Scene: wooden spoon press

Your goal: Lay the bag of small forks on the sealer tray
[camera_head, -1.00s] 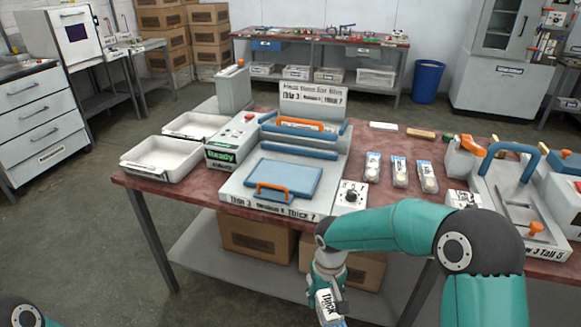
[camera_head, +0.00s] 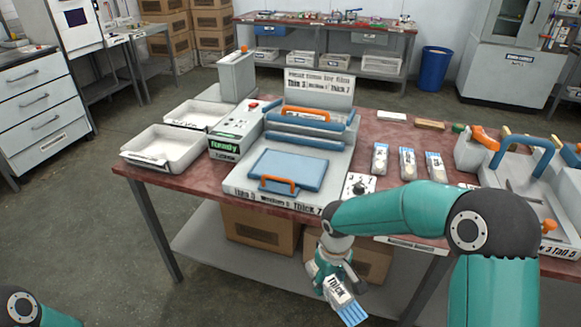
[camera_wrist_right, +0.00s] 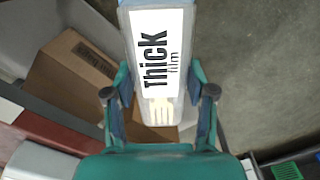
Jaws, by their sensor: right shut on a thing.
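My right gripper (camera_head: 334,279) is shut on a clear bag (camera_head: 342,294) below the table's front edge, off the table. In the right wrist view the bag (camera_wrist_right: 157,60) hangs between the fingers (camera_wrist_right: 160,95); its white label reads "Thick film" and pale fork tines show at its near end. The sealer's blue tray (camera_head: 290,171) with an orange handle lies empty on the sealer's white base, above and left of the bag. My left gripper is out of view; only a bit of that arm shows at the lower left.
A sign (camera_head: 318,88) on the sealer lists Thin 3, Medium 5, Thick 7. A dial (camera_head: 357,187) sits right of the tray; a green display (camera_head: 224,146) reads Ready. Several bags (camera_head: 408,163) lie farther right. White bins (camera_head: 160,148) stand left. The table's front edge lies above the held bag.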

